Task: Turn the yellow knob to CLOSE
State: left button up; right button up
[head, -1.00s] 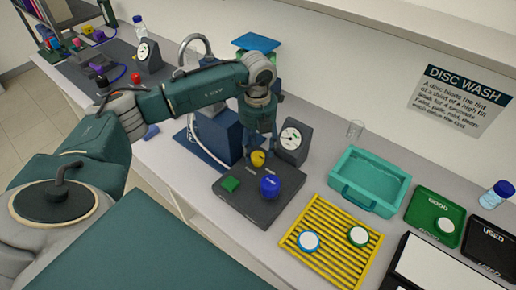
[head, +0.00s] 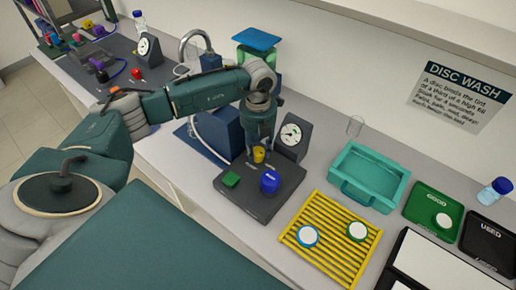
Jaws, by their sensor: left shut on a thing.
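The yellow knob (head: 259,155) stands at the back of a dark grey block (head: 262,207) on the bench, in the head view. My left gripper (head: 259,150) points down over the knob, its fingers on either side, shut on it. Small labels lie on the block by the knob but are too small to read. My right gripper is not in view.
A dial gauge (head: 292,137) stands just right of the gripper, and a dark blue box (head: 215,134) stands left of it. A yellow rack (head: 318,268) with two discs, a teal tub (head: 366,203) and a green tray (head: 420,218) lie to the right.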

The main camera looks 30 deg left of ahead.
pick_arm(q)
jog(key=shift+w+r+m+b, duration=0.1)
jog(key=shift+m+b, duration=0.8)
jog(key=shift+b, duration=0.15)
jog(key=m+b, duration=0.3)
jog(key=shift+w+b, duration=0.1)
jog(key=shift+b, duration=0.2)
jog(key=m+b, duration=0.2)
jog(key=m, duration=0.1)
jog(key=m+b, duration=0.4)
jog(key=m, duration=0.1)
jog(key=shift+m, duration=0.3)
jog(key=shift+d+r+m+b, duration=0.1)
jog(key=shift+m+b, duration=1.25)
jog(key=shift+m, duration=0.85)
